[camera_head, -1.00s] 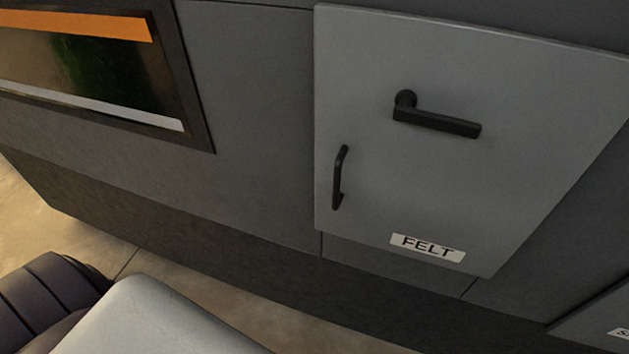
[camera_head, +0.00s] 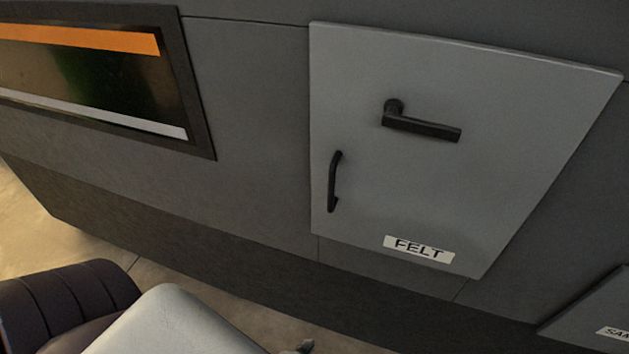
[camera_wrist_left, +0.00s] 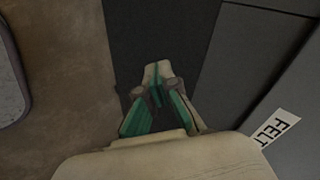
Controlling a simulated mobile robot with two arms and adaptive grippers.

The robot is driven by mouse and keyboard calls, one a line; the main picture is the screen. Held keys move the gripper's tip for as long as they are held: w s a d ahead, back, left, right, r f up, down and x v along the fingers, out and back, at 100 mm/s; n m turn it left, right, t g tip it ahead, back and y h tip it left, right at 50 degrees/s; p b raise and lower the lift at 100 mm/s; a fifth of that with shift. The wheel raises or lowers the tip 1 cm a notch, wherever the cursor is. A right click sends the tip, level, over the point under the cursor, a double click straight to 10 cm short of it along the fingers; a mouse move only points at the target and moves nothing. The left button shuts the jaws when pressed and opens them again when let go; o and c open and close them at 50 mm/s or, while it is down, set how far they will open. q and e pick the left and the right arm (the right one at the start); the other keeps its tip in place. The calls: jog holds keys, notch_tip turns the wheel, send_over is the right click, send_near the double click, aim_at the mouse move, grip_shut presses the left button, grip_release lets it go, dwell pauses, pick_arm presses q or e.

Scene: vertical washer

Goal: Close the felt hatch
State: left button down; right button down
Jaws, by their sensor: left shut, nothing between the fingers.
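The felt hatch (camera_head: 430,190) is a light grey door with a "FELT" label (camera_head: 419,249) near its bottom edge. It looks flush or nearly flush with the machine front; I cannot tell whether a small gap remains. A black lever (camera_head: 422,122) lies roughly level on its upper middle, and a black upright pull handle (camera_head: 334,181) is near its left edge. My left gripper (camera_wrist_left: 157,72) is shut and empty in the wrist view, left of the label. In the head view only its tip (camera_head: 305,346) shows at the bottom edge, below and apart from the hatch.
The dark grey machine front (camera_head: 250,120) surrounds the hatch, with a framed window (camera_head: 95,75) at left. Another labelled panel (camera_head: 600,318) shows at bottom right. Bare floor (camera_head: 60,240) lies along the machine's base at left.

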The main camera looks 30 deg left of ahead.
pick_arm(q)
jog(key=w+a+r+m+t+y+p, duration=0.1)
jog(key=w+a+r+t+y, duration=0.2)
jog(key=r, duration=1.5)
jog(key=a+r+m+t+y, duration=0.2)
jog(key=a+r+t, duration=0.15)
jog(key=r, duration=1.55)
jog(key=shift+t, duration=0.45)
jog(key=shift+w+d+f+p+x, duration=0.15)
jog(key=shift+p+x, duration=0.45)
jog(key=shift+x, duration=1.65)
jog(key=shift+d+f+p+x, duration=0.2)
jog(key=shift+p+x, duration=0.45)
jog(key=shift+x, duration=1.65)
jog(key=shift+w+d+r+p+x, duration=0.1)
jog(key=shift+d+p+x, duration=0.35)
jog(key=shift+x, duration=1.8)
jog(key=shift+a, duration=0.2)
